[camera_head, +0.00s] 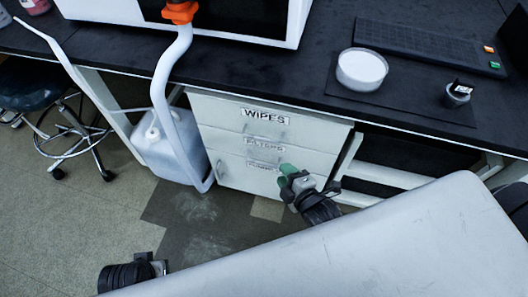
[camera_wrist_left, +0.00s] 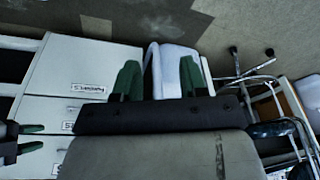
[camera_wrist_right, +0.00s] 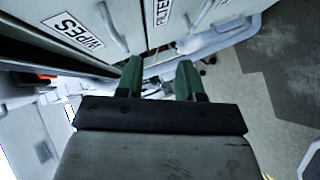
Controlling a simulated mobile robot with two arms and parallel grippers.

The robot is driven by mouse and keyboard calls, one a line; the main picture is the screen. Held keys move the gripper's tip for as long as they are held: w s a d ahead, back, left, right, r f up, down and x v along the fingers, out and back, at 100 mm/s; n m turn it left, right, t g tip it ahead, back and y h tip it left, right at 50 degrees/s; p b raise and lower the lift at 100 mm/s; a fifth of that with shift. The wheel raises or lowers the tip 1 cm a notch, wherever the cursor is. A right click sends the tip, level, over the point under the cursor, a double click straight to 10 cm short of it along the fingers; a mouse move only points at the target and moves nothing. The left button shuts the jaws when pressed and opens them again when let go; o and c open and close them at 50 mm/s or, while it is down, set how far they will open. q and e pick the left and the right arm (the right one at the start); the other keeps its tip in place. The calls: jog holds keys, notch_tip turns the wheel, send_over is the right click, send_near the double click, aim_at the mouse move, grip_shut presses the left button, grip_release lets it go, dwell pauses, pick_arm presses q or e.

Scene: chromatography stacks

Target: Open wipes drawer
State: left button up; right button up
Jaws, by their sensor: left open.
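The wipes drawer (camera_head: 225,112) is the top drawer of a white cabinet, labelled WIPES, and its front looks flush with the drawers below. In the right wrist view its label (camera_wrist_right: 73,31) and a curved handle (camera_wrist_right: 112,27) show at upper left. My right gripper (camera_head: 287,176) is in front of the lower drawers, below the wipes drawer. The right wrist view shows its green fingers (camera_wrist_right: 159,80) apart, with nothing between them. My left gripper (camera_wrist_left: 159,78) is open and empty, with the cabinet to its left in the left wrist view. In the head view its fingers are hidden.
A black countertop (camera_head: 325,85) overhangs the cabinet, with a white dish (camera_head: 361,70) on it. A white jug (camera_head: 165,155) with a hose (camera_head: 166,85) stands left of the cabinet. A stool (camera_head: 75,130) is at far left. The floor before the cabinet is clear.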

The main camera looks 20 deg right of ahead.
jog(key=n+t+b, duration=0.2)
send_near(264, 139)
pick_arm(q)
jog(key=shift+t, duration=0.3)
jog(key=shift+b+v, duration=0.85)
jog(key=shift+v, duration=1.7)
pick_arm(e)
jog(key=shift+y, duration=0.3)
jog(key=shift+d+f+x, duration=0.1)
jog(key=shift+f+x, duration=0.05)
jog(key=shift+x, duration=2.45)
jog(key=shift+d+f+x, duration=0.1)
jog(key=shift+f+x, duration=0.05)
jog(key=shift+x, duration=2.4)
pick_arm(q)
jog(key=shift+a, duration=0.15)
pick_arm(e)
jog(key=shift+c, duration=0.5)
grip_shut()
